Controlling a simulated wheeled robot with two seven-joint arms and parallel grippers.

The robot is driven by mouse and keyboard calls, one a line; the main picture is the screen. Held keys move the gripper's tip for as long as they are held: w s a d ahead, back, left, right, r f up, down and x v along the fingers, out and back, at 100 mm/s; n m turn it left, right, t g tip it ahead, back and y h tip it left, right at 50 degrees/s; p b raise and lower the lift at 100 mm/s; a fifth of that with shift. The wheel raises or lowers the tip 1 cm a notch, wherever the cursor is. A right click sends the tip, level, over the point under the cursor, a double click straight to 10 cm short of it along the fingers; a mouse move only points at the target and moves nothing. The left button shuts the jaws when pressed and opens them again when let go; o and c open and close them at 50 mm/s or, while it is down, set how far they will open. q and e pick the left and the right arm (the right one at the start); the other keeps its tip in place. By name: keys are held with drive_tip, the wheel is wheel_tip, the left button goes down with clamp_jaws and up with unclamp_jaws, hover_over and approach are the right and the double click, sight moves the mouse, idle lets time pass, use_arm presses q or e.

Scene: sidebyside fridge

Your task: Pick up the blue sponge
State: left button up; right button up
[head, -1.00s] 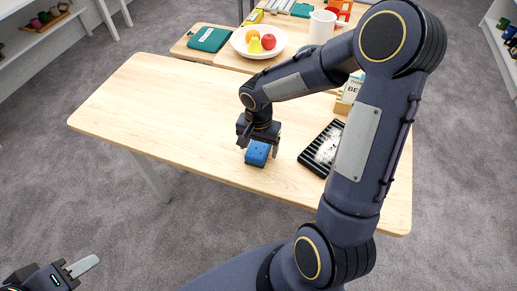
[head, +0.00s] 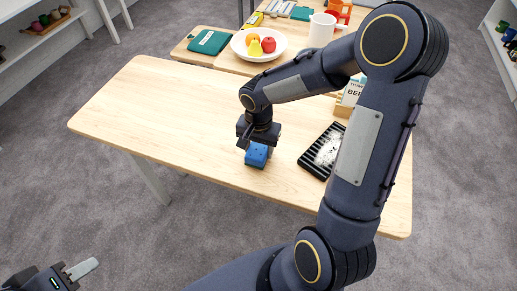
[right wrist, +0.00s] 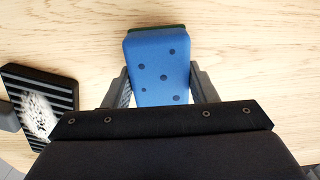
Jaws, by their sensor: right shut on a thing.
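The blue sponge (head: 257,155) is on the wooden table (head: 140,105), near its front edge. It has dark spots and a dark green far edge in the right wrist view (right wrist: 160,66). My right gripper (head: 258,147) points down over the sponge and is shut on it, with one finger on each side in the right wrist view (right wrist: 160,88). Whether the sponge still touches the table is hard to tell. My left gripper (head: 80,272) is at the lower left, off the table, and only partly in view; I cannot tell its opening.
A black ridged tray (head: 308,155) with a white patch lies to the right of the sponge. The table's left part is clear.

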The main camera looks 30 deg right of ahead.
wheel_tip(320, 180, up, 3)
drive_tip(key=shift+f, duration=0.2)
drive_tip(key=s+d+r, duration=0.7)
drive_tip(key=s+r, duration=0.2)
drive_tip(key=s, duration=0.3)
drive_tip(key=shift+d+r, duration=0.25)
drive_tip(key=shift+r, duration=0.1)
